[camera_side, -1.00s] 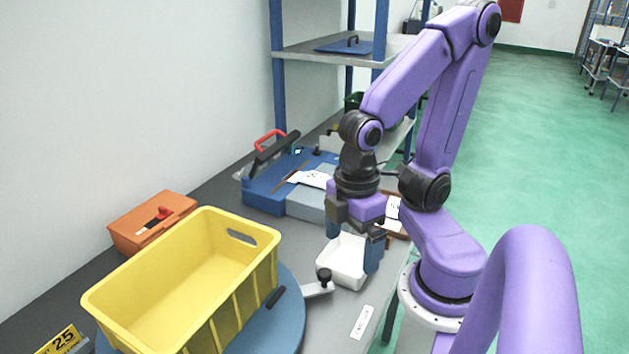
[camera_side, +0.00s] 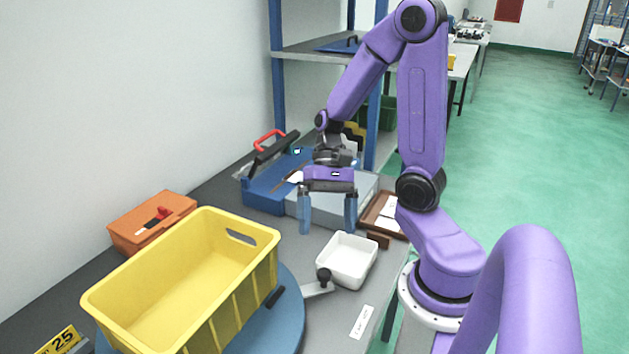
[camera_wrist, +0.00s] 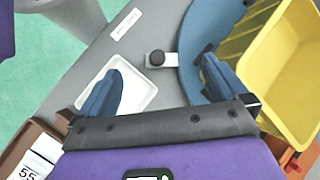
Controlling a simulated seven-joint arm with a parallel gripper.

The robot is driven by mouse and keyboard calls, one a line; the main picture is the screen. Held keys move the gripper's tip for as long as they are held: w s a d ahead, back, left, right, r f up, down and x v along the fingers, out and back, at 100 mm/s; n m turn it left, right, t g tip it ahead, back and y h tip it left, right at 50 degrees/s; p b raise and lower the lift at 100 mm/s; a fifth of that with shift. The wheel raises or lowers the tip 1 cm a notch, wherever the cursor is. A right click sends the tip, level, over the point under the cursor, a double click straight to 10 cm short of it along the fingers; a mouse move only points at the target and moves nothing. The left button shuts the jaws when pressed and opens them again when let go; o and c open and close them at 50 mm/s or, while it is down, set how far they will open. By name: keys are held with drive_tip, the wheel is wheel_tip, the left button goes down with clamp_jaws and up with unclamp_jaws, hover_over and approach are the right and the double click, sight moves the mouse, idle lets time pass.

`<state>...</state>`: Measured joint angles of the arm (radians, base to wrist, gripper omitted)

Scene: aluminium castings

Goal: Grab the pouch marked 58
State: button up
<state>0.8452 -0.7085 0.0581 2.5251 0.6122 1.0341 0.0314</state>
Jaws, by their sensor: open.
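No pouch can be clearly read as 58. White labelled items (camera_side: 390,212) lie in a brown tray (camera_side: 367,213) right of the work surface in the side view. In the wrist view, the brown tray (camera_wrist: 22,138) is cut off at the lower left, and a white labelled piece (camera_wrist: 34,165) in it bears a number that looks like 55 or 58, partly out of frame. My gripper (camera_side: 327,227) is open and empty, its fingers pointing down, above the bench and left of the tray. In the wrist view my gripper (camera_wrist: 162,78) has both fingers spread.
A white open bin (camera_side: 347,260) stands in front of the tray. A yellow crate (camera_side: 183,275) sits on a blue round turntable (camera_side: 285,325) with a black-knobbed lever (camera_side: 322,284). An orange box (camera_side: 150,220) is at the left.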

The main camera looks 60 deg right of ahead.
drive_tip(key=w+d+m+t+y, duration=0.3)
drive_tip(key=w+d+m+t, duration=0.3)
drive_tip(key=d+m+t, duration=0.7)
drive_tip(key=s+d+f+m+t+h, duration=0.1)
drive_tip(key=s+d+m+t+h, duration=0.15)
drive_tip(key=d+m+h, duration=0.4)
drive_tip(key=s+d+f+m+t+h, duration=0.1)
drive_tip(key=s+d+m+h, duration=0.2)
drive_tip(key=d+m, duration=0.65)
drive_tip(key=x, duration=0.7)
drive_tip(key=a+x, duration=0.1)
drive_tip(key=x, duration=0.3)
drive_tip(key=shift+w, duration=0.3)
drive_tip(key=shift+a+f+x, duration=0.1)
drive_tip(key=shift+x, duration=1.3)
drive_tip(key=shift+a+f+x, duration=0.1)
drive_tip(key=shift+x, duration=1.25)
drive_tip(key=shift+s, duration=0.1)
drive_tip(key=c, duration=1.1)
